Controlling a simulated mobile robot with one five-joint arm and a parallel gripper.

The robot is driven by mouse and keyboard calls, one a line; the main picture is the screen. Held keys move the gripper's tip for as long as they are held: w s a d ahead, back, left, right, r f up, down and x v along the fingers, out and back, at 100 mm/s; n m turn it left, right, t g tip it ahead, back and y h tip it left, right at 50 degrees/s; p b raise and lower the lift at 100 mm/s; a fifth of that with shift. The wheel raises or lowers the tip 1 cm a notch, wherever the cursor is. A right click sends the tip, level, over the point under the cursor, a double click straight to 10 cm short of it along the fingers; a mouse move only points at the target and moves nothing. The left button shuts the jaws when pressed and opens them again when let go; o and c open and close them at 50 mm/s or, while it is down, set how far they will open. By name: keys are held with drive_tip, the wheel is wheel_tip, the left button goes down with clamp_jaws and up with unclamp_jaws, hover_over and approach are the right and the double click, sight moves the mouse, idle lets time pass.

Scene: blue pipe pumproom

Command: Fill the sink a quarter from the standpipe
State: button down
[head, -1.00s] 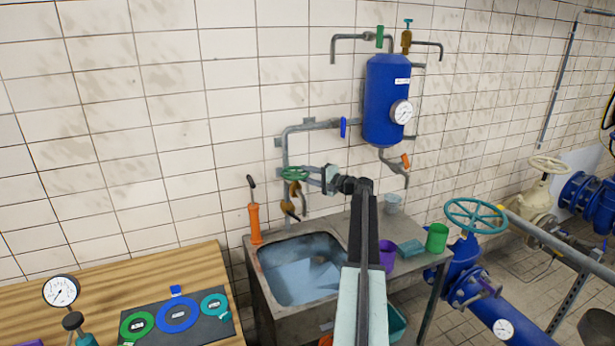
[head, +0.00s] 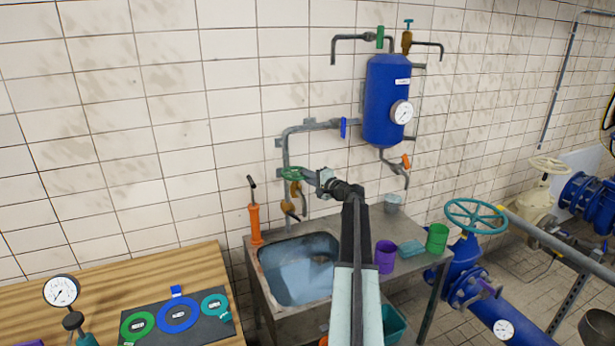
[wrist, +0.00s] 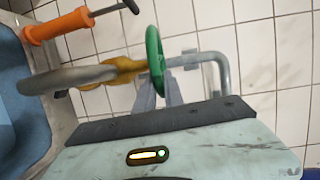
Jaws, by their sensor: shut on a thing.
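The standpipe (head: 287,150) comes down the tiled wall behind the sink (head: 252,256). Its brass valve carries a green handwheel (head: 290,173), also in the wrist view (wrist: 154,60). My gripper (head: 309,177) reaches the wheel from the right and is shut on its rim; its fingers (wrist: 164,90) show at the wheel in the wrist view. The grey spout (wrist: 68,79) points over the sink. The basin is bluish inside and looks to hold some water (head: 298,272); its level is hard to judge. No clear stream shows at the spout.
An orange hand pump (head: 255,224) stands at the sink's left back corner. Purple (head: 385,256) and green (head: 437,238) cups stand on the drainboard to the right. A blue tank (head: 387,100) with a gauge hangs above. A wooden bench (head: 190,262) lies left.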

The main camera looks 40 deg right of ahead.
drive_tip(key=shift+s+a+m+g+h, duration=0.1)
drive_tip(key=shift+a+m+g+h, duration=0.15)
drive_tip(key=shift+m+h, duration=0.55)
drive_tip(key=shift+s+a+m+g+h, duration=0.1)
drive_tip(key=shift+a+m+g+h, duration=0.25)
drive_tip(key=shift+h, duration=0.7)
drive_tip(key=shift+a+m+g+h, duration=0.1)
drive_tip(key=shift+a+m+h, duration=0.1)
drive_tip(key=shift+m+h, duration=0.65)
drive_tip(key=c, duration=1.5)
unclamp_jaws()
drive_tip(key=shift+o, duration=0.2)
drive_tip(key=v, duration=0.7)
drive_tip(key=shift+s+a, duration=0.3)
